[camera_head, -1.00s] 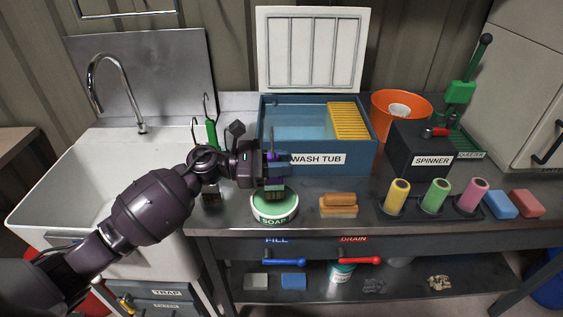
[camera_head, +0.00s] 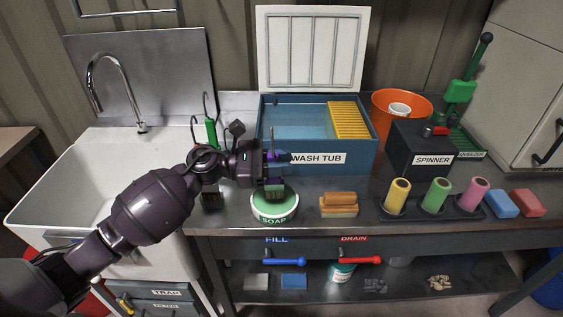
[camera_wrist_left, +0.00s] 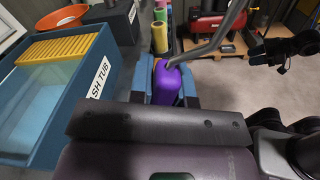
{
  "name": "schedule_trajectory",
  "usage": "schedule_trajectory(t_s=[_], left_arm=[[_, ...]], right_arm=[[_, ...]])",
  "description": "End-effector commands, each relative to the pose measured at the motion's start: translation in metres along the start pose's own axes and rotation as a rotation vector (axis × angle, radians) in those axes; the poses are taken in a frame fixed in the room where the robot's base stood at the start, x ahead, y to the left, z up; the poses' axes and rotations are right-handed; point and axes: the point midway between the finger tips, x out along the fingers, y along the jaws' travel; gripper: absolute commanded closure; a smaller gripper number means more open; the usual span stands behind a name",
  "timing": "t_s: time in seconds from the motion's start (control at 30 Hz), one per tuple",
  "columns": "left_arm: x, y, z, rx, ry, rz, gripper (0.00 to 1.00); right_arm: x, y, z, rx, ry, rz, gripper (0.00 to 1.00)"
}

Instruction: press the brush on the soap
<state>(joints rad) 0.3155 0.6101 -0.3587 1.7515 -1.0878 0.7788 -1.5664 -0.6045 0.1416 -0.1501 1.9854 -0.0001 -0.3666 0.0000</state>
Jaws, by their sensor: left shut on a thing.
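The soap (camera_head: 274,208) is a round white tub with a green label, near the bench's front edge in the head view. My left gripper (camera_head: 275,168) is above it, shut on the brush. The brush's purple grip (camera_wrist_left: 166,84) shows between the fingers in the left wrist view, with a bent grey rod running up from it. In the head view the brush's dark bristle end (camera_head: 274,190) is over the soap's top and appears to touch it. The gripper hides part of the brush. A dark jointed part, seemingly my right gripper (camera_wrist_left: 285,48), shows at the wrist view's right.
The wash tub (camera_head: 318,159) stands behind, lid open. A sink (camera_head: 95,185) is at left. An orange sponge-like block (camera_head: 338,205) lies right of the soap. Several coloured rollers (camera_head: 436,195), the spinner (camera_head: 425,158) and an orange bucket (camera_head: 385,108) are further right.

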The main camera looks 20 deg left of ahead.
Motion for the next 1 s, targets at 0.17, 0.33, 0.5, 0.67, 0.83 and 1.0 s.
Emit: schedule_trajectory(t_s=[0.17, 0.33, 0.5, 0.67, 0.83, 1.0], left_arm=[[0.000, -0.001, -0.002, -0.002, 0.002, 0.000, 1.00], [0.000, -0.001, -0.002, -0.002, 0.002, 0.000, 1.00], [0.000, -0.001, -0.002, -0.003, 0.003, 0.000, 1.00], [0.000, -0.001, -0.003, -0.003, 0.003, 0.000, 1.00], [0.000, -0.001, -0.003, -0.003, 0.003, 0.000, 1.00], [0.000, -0.001, -0.003, -0.004, 0.004, 0.000, 1.00]], right_arm=[[0.003, 0.000, -0.002, -0.001, 0.006, -0.001, 0.57], [0.003, -0.001, -0.003, -0.001, 0.008, -0.001, 0.57], [0.004, -0.001, -0.002, -0.001, 0.007, -0.001, 0.57], [0.003, 0.000, 0.001, -0.001, 0.004, -0.001, 0.57], [0.001, 0.000, 0.006, 0.000, -0.005, 0.000, 0.57], [0.000, 0.000, 0.008, 0.001, -0.009, 0.001, 0.57]])
